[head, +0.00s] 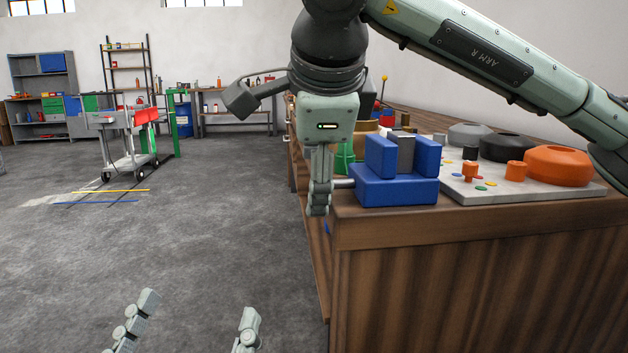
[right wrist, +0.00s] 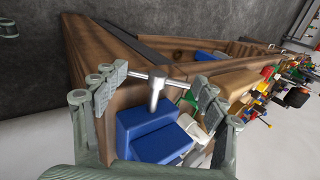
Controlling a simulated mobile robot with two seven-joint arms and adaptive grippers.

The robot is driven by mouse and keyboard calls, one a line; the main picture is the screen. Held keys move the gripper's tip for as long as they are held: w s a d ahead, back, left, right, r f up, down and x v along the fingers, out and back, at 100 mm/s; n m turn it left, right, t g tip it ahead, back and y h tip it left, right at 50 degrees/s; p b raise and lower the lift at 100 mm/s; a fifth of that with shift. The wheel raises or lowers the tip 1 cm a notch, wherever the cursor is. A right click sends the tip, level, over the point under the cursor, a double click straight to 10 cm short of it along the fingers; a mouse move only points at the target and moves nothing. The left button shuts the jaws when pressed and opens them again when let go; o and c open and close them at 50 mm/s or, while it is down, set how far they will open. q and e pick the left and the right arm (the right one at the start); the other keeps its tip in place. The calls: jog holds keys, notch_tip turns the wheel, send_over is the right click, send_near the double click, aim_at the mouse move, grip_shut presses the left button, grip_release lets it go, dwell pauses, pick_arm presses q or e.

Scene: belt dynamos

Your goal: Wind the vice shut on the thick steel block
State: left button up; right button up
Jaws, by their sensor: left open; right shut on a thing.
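The blue vice (head: 395,192) stands at the near left corner of the wooden bench, its two upright jaws on top. The grey steel block (head: 405,153) is upright between the jaws; I cannot tell whether both jaws touch it. My right gripper (head: 319,198) is at the vice's left side, shut on the handle. In the right wrist view, the metal T-handle (right wrist: 157,88) lies between the fingers of the right gripper (right wrist: 158,82), with the vice (right wrist: 145,130) just beyond. My left gripper (head: 200,306) is open and empty, low over the floor, away from the bench.
A pale board (head: 510,192) right of the vice carries an orange dynamo-like body (head: 562,165), a black one (head: 507,148) and small coloured discs. More parts crowd the bench behind the vice. A trolley (head: 125,140) and shelves stand far left. The floor (head: 200,230) left of the bench is clear.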

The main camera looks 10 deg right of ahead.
jog(key=shift+s+f, duration=0.3)
jog(key=shift+f, duration=0.25)
jog(key=o, duration=1.1)
jog(key=shift+r, duration=0.25)
jog(key=v, duration=1.2)
jog(key=shift+w, duration=0.1)
